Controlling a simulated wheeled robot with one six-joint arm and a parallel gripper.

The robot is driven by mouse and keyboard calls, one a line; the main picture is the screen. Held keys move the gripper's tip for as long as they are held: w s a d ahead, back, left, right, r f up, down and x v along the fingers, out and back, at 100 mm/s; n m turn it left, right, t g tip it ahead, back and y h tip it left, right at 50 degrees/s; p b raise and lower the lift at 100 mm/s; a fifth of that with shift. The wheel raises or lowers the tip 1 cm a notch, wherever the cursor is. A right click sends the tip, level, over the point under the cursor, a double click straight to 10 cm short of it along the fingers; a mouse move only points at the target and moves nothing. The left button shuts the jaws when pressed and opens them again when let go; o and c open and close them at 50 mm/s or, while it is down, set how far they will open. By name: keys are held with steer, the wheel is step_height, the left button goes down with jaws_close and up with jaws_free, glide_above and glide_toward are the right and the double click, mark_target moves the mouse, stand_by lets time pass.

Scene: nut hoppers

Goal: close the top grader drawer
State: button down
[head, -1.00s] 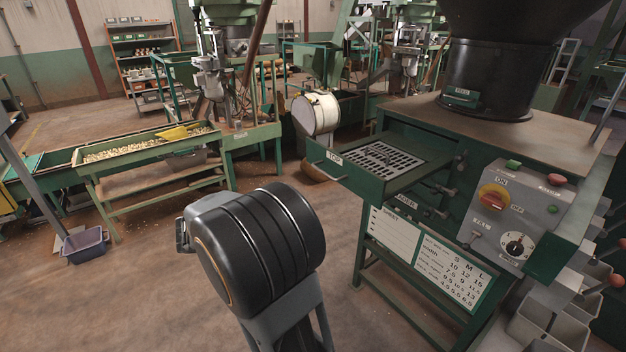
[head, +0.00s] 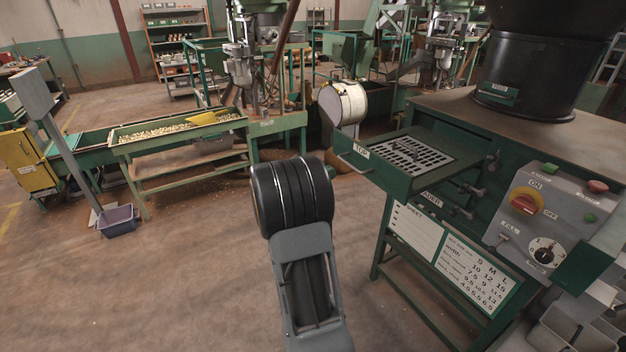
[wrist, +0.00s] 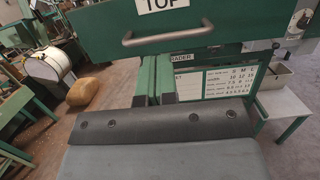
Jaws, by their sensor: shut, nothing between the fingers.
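The top grader drawer (head: 398,172) is pulled out of the green grader (head: 490,190), with a perforated grid (head: 413,154) inside. Its front carries a "TOP" label and a metal handle (head: 352,164). In the wrist view the drawer front (wrist: 235,22) spans the top of the picture, with its bar handle (wrist: 168,36) near the middle. My gripper (wrist: 154,99) is shut and empty, below the handle in that view and apart from it. In the head view my own arm hides the gripper.
A control box (head: 540,215) with a red knob is on the grader's right side. A size chart (head: 465,272) hangs below the drawer. A white drum (head: 343,103) and a brown sack (wrist: 84,95) stand beyond. A nut trough (head: 180,130) is at left. Floor in front is open.

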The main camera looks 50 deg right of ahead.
steer(key=x, duration=0.4)
steer(key=shift+p, duration=0.3)
